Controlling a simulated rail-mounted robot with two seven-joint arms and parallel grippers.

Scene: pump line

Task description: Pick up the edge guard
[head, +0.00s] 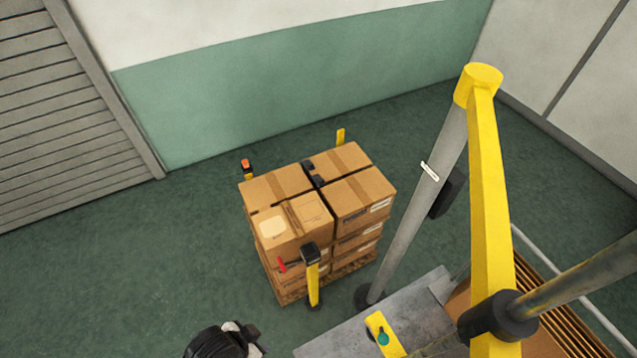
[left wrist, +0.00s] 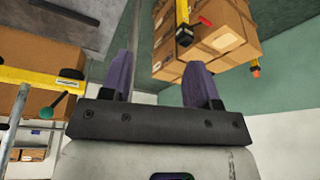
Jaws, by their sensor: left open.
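I cannot tell for sure which thing is the edge guard. Small dark pieces (head: 317,180) lie along the seam on top of a stack of brown cartons (head: 283,188). A yellow post with a black head (head: 313,285) stands at the stack's near side, with a small red part beside it. My left gripper shows as a dark and white shape (head: 225,342) at the bottom edge of the head view, apart from the stack. In the left wrist view its two purple fingers (left wrist: 163,75) are spread with nothing between them; the cartons (left wrist: 228,38) appear beyond. My right gripper is not seen.
The cartons stand on a wooden pallet (head: 291,296). More yellow posts (head: 340,136) stand around it. A yellow and grey frame (head: 489,190) rises at the right, beside a grey bench (head: 335,341) with a green-knobbed yellow bar (head: 378,327). Floor left of the pallet is clear.

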